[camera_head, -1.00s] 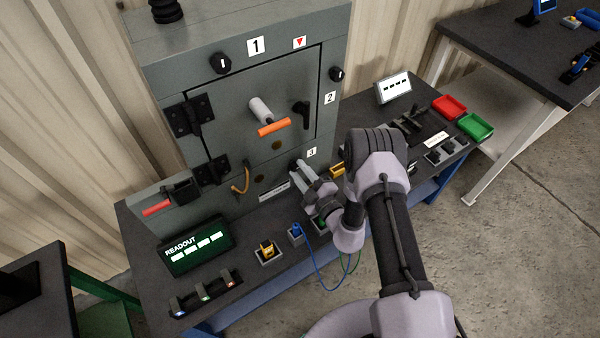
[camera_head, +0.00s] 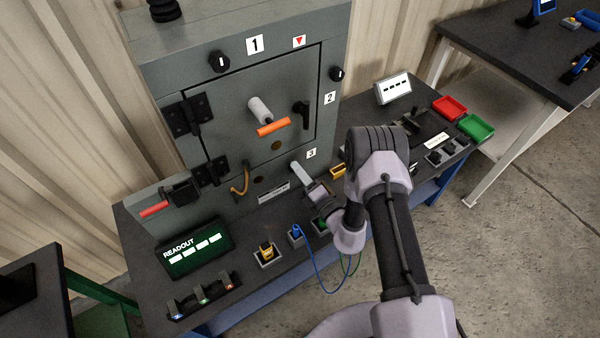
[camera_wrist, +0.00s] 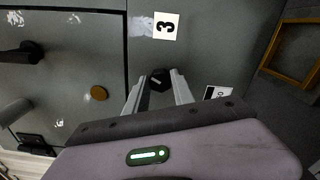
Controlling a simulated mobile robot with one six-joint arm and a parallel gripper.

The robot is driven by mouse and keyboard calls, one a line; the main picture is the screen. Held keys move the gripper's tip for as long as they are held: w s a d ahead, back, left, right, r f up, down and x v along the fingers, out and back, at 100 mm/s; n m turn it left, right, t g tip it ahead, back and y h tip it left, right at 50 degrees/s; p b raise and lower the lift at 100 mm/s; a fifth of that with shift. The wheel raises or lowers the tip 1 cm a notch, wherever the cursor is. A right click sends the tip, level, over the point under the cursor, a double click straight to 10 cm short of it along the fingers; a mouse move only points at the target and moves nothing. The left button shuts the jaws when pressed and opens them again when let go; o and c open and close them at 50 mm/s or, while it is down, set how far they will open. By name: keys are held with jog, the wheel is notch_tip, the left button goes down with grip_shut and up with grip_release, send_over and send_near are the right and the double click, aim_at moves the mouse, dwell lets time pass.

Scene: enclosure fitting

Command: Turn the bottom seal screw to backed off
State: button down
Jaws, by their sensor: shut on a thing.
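The bottom seal screw (camera_wrist: 160,78) is a black knob with a pale mark, beside the label 3 (camera_wrist: 165,26) on the grey enclosure front. In the wrist view it sits between the two pale fingertips of my gripper (camera_wrist: 158,82), which is shut on it. In the head view my gripper (camera_head: 298,169) reaches the lower right of the enclosure, just below the label 3 (camera_head: 311,153), and hides the screw there. The other seal screws, by label 1 (camera_head: 219,62) and by label 2 (camera_head: 337,73), are clear of my arm.
The enclosure door (camera_head: 230,110) is shut, with an orange-tipped handle (camera_head: 272,127). On the bench in front stand a readout (camera_head: 195,245), a yellow block (camera_head: 266,250) and a blue cable (camera_head: 318,275). Red (camera_head: 449,107) and green (camera_head: 474,126) trays lie at right.

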jog(key=shift+n, duration=2.1)
jog(key=c, duration=1.1)
grip_release()
jog(key=shift+o, duration=0.2)
jog(key=p+v, duration=0.4)
jog(key=v, duration=1.3)
jog(key=shift+s, duration=0.2)
